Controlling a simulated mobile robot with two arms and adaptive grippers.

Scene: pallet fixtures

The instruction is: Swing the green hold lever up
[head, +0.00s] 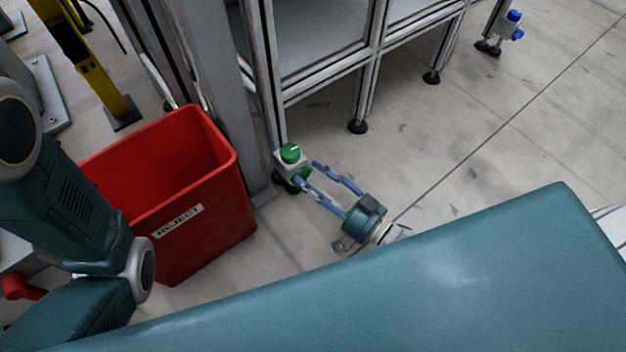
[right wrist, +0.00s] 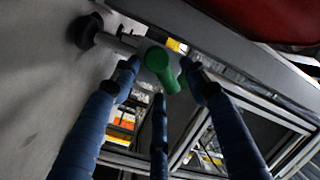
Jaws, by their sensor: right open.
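The green hold lever (head: 291,153) shows in the head view as a round green top on a small pale block at the foot of a metal frame post, with more green just below it. In the right wrist view the green lever (right wrist: 162,68) has a round hub and a short arm. My right gripper (head: 309,172) is open, with its blue fingers pointing at the lever. In the right wrist view the right gripper (right wrist: 160,72) has fingertips on either side of the green part; I cannot tell whether they touch it. My left gripper is not in view, only its arm.
A red bin (head: 205,218) marked REJECT stands left of the lever, close to the post. The metal frame (head: 368,85) rises behind it. A similar block with blue knobs (head: 516,16) is at the far right. The floor (head: 470,130) between is clear.

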